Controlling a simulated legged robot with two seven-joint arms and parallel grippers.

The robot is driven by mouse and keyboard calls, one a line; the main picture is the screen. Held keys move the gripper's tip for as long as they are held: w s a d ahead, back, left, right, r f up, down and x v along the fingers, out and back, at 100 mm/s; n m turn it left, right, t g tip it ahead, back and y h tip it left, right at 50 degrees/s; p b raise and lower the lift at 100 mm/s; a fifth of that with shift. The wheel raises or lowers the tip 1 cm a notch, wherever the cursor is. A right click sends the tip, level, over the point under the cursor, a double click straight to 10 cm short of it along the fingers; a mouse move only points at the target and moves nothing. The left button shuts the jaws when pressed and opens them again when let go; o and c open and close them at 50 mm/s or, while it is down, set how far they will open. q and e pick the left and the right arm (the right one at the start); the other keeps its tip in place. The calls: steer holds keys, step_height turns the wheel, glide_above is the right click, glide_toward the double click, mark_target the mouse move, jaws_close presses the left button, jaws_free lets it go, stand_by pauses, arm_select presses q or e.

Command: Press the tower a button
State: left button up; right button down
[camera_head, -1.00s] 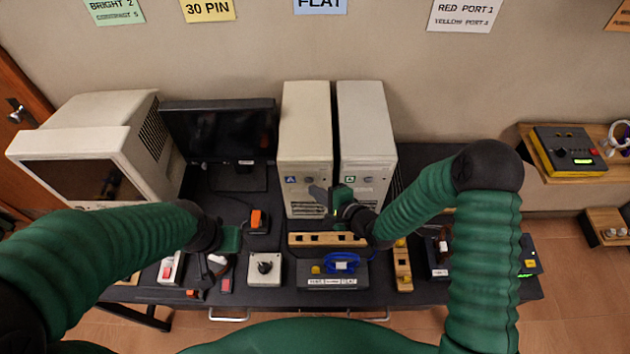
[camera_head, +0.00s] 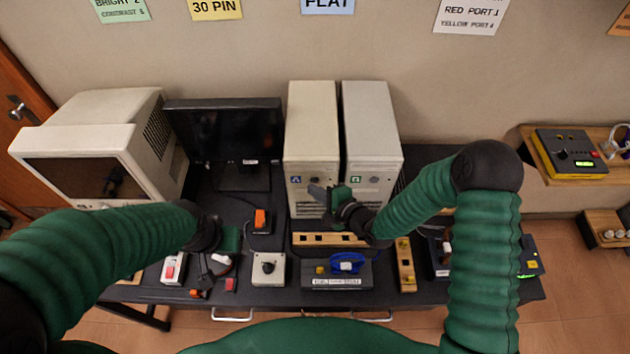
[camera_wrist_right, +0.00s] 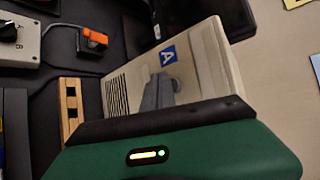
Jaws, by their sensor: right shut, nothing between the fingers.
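Tower A (camera_head: 311,120) is the left of two beige computer towers, with a blue "A" label (camera_head: 295,180) on its front. A small dark round spot (camera_head: 313,180) beside the label may be its button. My right gripper (camera_head: 319,193) is shut and empty, its fingertips in front of tower A's lower front. In the right wrist view the shut fingers (camera_wrist_right: 157,92) overlap the tower front just below the "A" label (camera_wrist_right: 168,55); contact cannot be told, and they hide part of the front. My left gripper (camera_head: 231,240) is over the left part of the table, its fingers unclear.
The second tower (camera_head: 371,120) with a green label stands close on the right. A wooden block with slots (camera_head: 330,240) lies below the towers. A black monitor (camera_head: 224,130) and a beige CRT (camera_head: 95,150) stand left.

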steer(key=shift+w+a, duration=0.3)
steer(key=shift+a, duration=0.5)
steer(key=shift+d, duration=0.8)
steer(key=shift+w+a, duration=0.1)
steer(key=shift+a, duration=0.3)
arm_select(q)
steer(key=shift+a+r+p, duration=0.1)
steer(key=shift+r+p, duration=0.35)
steer(key=shift+r, duration=0.05)
arm_select(e)
steer(key=s+d, duration=0.1)
steer(key=s, duration=0.6)
steer(key=shift+d, duration=0.15)
